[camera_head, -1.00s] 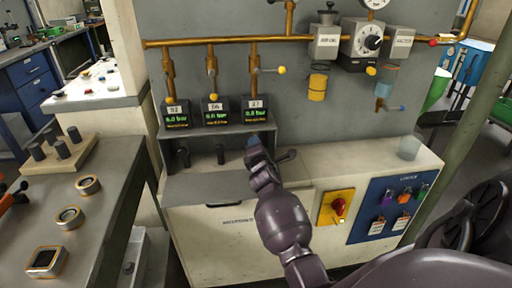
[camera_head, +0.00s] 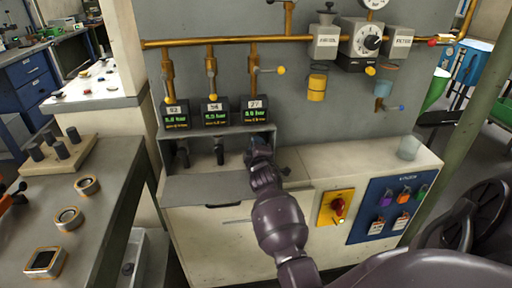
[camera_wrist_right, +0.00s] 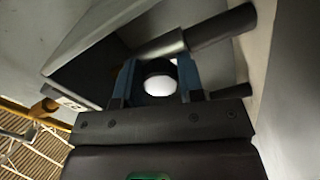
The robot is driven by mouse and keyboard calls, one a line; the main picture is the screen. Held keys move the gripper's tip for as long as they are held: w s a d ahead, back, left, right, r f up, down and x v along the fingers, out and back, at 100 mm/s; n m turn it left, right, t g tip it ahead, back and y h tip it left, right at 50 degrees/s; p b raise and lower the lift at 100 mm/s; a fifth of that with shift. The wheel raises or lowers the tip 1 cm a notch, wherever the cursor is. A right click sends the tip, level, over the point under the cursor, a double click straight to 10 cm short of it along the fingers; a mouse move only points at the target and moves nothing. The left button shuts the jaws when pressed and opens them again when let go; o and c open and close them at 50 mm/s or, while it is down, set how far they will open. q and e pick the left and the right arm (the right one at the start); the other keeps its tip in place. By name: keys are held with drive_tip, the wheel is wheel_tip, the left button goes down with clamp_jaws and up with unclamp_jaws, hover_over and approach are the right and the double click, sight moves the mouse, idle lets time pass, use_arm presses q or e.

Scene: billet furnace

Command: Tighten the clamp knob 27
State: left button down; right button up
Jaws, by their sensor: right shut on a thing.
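Display 27 (camera_head: 255,113) is the rightmost of three small gauge boxes on the grey panel. My right gripper (camera_head: 260,143) reaches into the open bay just below it and hides the knob there in the head view. In the right wrist view, the blue fingers of my right gripper (camera_wrist_right: 157,82) stand on both sides of a round dark knob (camera_wrist_right: 158,68) with a bright spot below its rim. The gripper is shut on this knob, which sits under display 27. My left gripper is not in view.
Two other dark clamps stand in the bay, under display 52 (camera_head: 174,115) and the middle display (camera_head: 215,115). A dark bar (camera_wrist_right: 222,27) lies close to the fingers. A yellow plate with a red switch (camera_head: 335,208) is lower right. A bench with rings (camera_head: 68,217) is left.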

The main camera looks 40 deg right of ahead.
drive_tip(key=shift+r, duration=0.1)
idle(0.4)
drive_tip(key=o, duration=0.9)
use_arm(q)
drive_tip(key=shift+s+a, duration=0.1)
use_arm(e)
drive_tip(key=shift+s+a, duration=0.1)
drive_tip(key=shift+s, duration=0.05)
